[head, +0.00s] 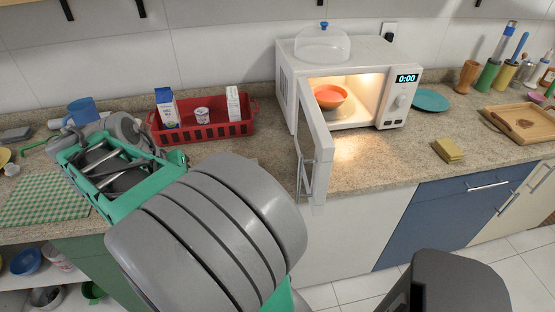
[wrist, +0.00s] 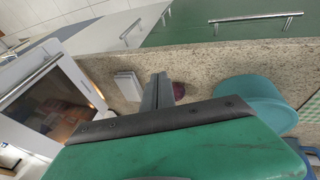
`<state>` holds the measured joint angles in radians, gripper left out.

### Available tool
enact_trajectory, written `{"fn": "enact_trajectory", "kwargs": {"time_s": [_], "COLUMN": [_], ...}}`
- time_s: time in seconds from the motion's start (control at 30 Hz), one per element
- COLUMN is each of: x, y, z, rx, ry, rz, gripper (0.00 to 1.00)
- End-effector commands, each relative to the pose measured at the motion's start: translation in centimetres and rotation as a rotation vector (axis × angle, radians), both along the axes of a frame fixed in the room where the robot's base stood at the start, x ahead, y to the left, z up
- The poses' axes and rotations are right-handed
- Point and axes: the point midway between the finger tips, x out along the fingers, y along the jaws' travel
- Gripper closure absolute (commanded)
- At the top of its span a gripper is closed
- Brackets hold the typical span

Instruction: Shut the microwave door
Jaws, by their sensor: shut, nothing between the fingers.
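The white microwave (head: 386,56) stands on the counter at the back. Its door (head: 318,145) is wide open, swung out towards the front, with a handle on its outer side. The lit cavity holds an orange bowl (head: 330,96). In the head view my arm crosses the lower left, left of the door and apart from it in the picture; the fingertips cannot be made out there. In the wrist view my gripper (wrist: 160,90) is shut and empty, above the counter. A white-framed dark glass panel (wrist: 45,105) shows at left; I cannot tell if it belongs to the microwave.
A clear dome (head: 322,45) sits on top of the microwave. A red basket (head: 205,132) with cartons stands left of it. A teal plate (head: 430,100), a yellow sponge (head: 448,150) and a wooden tray (head: 520,122) lie to the right. The counter before the microwave is clear.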

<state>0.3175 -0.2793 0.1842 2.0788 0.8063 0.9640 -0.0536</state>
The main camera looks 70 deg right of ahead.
Motion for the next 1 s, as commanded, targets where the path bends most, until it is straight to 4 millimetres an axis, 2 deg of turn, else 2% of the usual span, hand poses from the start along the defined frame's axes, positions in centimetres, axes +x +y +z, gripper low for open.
{"fn": "enact_trajectory", "kwargs": {"time_s": [0.03,0.1,0.2,0.3,0.37,0.57,0.87,1.0], "x": [-2.4,-6.0,-9.8,-11.7,-12.3,-13.9,-17.4,-19.7], "y": [-3.3,-6.3,-8.1,-8.5,-8.6,-9.4,-11.5,-11.2], "z": [3.4,5.9,8.2,8.8,8.5,5.8,0.8,1.0], "rx": [-0.044,-0.104,-0.164,-0.191,-0.197,-0.196,-0.196,-0.198], "ry": [0.028,0.062,0.097,0.115,0.117,0.117,0.118,0.114], "rz": [-0.190,-0.436,-0.689,-0.813,-0.836,-0.839,-0.837,-0.838], "gripper": [1.00,1.00,1.00,1.00,1.00,1.00,1.00,1.00]}}
